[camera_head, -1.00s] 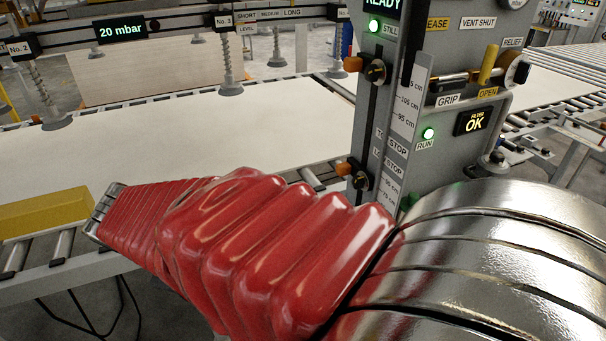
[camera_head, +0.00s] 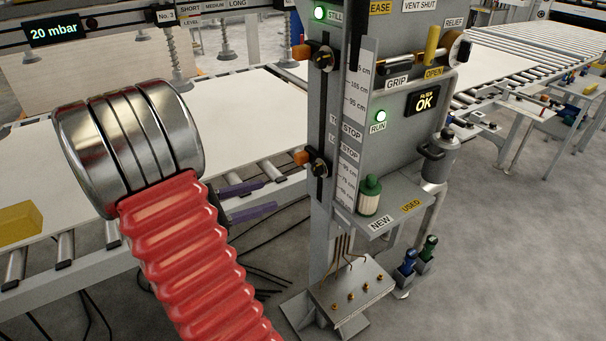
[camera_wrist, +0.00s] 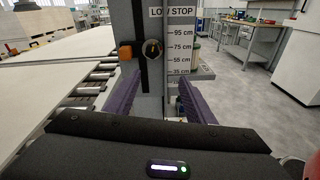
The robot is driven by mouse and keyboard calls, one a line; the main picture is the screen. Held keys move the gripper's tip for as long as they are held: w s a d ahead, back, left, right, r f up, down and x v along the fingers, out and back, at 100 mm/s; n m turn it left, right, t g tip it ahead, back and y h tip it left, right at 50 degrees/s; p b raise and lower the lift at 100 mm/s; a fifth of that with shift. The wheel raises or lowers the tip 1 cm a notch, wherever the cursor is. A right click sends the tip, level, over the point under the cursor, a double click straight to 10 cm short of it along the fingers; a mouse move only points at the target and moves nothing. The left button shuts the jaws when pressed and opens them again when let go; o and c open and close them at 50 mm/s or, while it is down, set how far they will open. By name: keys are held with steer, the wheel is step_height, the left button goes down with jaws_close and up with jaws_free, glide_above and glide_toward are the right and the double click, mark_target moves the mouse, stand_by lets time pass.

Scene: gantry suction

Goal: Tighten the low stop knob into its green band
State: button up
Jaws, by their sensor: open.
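The low stop knob (camera_head: 317,164) is dark with a brassy centre. It sits on the lower part of the black slot in the grey post, beside an orange block (camera_head: 301,158). In the wrist view the knob (camera_wrist: 152,48) is ahead, under the "LOW STOP" label (camera_wrist: 172,12), with a pale mark on its face. I cannot make out a green band. My gripper (camera_head: 269,197) has two purple fingers, apart and empty, left of the knob and a little lower in the picture. In the wrist view its fingers (camera_wrist: 158,80) spread below the knob, not touching it.
A similar upper knob (camera_head: 323,57) sits higher on the same slot. A height scale (camera_head: 355,110) runs beside it. A shelf (camera_head: 385,212) with a green-capped bottle (camera_head: 369,194) juts out at right. The roller conveyor (camera_head: 66,245) with a pale board lies at left.

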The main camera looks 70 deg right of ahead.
mark_target(313, 172)
steer(key=d, duration=0.1)
steer(key=d+n+h, duration=0.1)
steer(key=shift+d+f, duration=0.3)
steer(key=shift+d, duration=0.05)
steer(key=shift+s, duration=0.1)
steer(key=x, duration=1.3)
steer(key=shift+s+d+r, duration=0.25)
steer(key=shift+r, duration=0.05)
steer(key=shift+c, duration=0.3)
steer(key=c, duration=1)
